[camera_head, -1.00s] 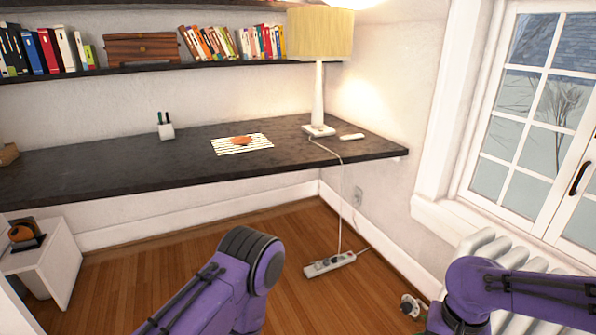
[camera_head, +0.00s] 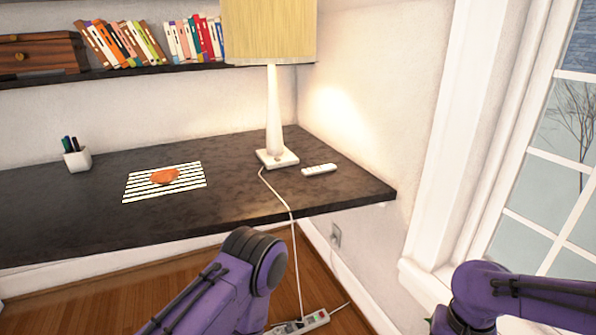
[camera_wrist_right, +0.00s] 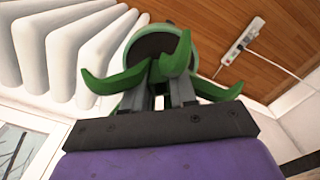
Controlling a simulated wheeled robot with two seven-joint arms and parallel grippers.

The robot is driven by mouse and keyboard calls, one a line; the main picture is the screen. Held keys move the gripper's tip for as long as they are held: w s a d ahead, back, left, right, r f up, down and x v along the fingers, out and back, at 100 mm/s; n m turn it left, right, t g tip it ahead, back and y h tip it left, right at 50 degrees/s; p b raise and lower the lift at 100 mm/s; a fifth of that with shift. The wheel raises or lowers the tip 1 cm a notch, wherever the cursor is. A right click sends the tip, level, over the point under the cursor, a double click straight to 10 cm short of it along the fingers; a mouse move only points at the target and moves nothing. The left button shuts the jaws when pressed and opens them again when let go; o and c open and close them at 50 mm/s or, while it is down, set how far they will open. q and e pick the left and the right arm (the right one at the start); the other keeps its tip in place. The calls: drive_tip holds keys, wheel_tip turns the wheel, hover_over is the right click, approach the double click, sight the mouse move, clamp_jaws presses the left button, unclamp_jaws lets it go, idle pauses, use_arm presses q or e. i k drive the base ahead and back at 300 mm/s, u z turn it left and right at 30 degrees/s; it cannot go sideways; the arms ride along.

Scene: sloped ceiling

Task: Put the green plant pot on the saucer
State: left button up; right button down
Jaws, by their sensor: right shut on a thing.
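The green plant pot (camera_wrist_right: 130,48) shows in the right wrist view, with a green rim, dark soil and thick curved green leaves. My right gripper (camera_wrist_right: 174,88) is shut on it, its grey fingers among the leaves. How the fingers touch it is partly hidden. In the head view a flat orange-red piece, which looks like the saucer (camera_head: 165,176), lies on a black-and-white striped mat (camera_head: 192,181) on the dark desk. Nothing stands on it. My left arm shows at the bottom of the head view, but its gripper is out of the picture.
The desk (camera_head: 235,197) has a white lamp (camera_head: 275,115), a white remote (camera_head: 319,170) and a pen cup (camera_head: 77,158). A shelf of books hangs above. The lamp's cord drops to a power strip (camera_head: 300,322). A white radiator (camera_wrist_right: 60,60) is beside the held pot.

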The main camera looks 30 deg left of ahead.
sight(166, 178)
drive_tip(key=u, duration=1.9)
drive_tip(key=i, duration=0.45)
drive_tip(key=u, duration=0.3)
